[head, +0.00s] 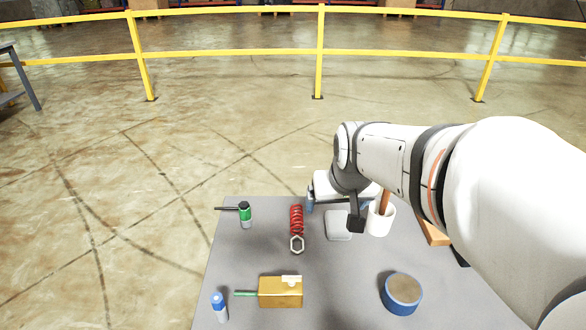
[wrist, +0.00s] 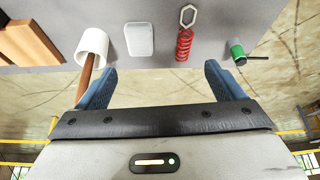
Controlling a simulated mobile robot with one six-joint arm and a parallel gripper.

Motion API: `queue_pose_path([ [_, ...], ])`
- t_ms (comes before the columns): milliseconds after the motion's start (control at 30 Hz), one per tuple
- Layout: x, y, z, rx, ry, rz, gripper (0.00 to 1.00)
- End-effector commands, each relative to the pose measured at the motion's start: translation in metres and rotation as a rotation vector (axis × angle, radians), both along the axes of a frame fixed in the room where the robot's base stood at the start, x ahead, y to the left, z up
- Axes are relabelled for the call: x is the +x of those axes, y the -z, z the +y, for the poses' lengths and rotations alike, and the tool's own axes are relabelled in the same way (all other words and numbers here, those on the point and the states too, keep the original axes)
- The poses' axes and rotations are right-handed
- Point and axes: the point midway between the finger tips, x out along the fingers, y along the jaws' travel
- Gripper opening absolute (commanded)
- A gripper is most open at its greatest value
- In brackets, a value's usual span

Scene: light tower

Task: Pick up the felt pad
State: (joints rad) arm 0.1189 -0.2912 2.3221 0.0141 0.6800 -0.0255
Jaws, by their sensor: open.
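The felt pad (head: 338,226), as I take it, is a flat, pale grey rounded square lying on the grey table. It also shows in the wrist view (wrist: 140,40), at the top between the white cup and the red spring. My gripper (wrist: 160,72) is open, its two blue fingers spread with nothing between them. In the head view my gripper (head: 311,201) hangs over the table's far edge, beyond the pad and apart from it. My arm covers part of this area, so the second finger is not clear there.
A white cup (head: 379,222) holding a brown handle stands close right of the pad. A red spring (head: 296,219) lies to its left. A green-and-black canister (head: 245,215), a yellow box (head: 281,292), a blue-capped bottle (head: 219,306) and a round blue tin (head: 402,293) are also on the table (head: 340,285).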

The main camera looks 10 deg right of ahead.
Motion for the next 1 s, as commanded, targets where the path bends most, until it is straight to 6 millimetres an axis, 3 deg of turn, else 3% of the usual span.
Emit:
queue_pose_path([
  [33, 0.012, 0.038, -0.006, -0.002, 0.013, -0.012, 0.89],
  [300, 0.066, 0.117, -0.037, -0.013, 0.066, -0.092, 0.89],
  [433, 0.083, 0.139, -0.048, -0.019, 0.083, -0.118, 0.89],
  [1000, 0.120, 0.189, -0.067, -0.022, 0.098, -0.136, 0.89],
])
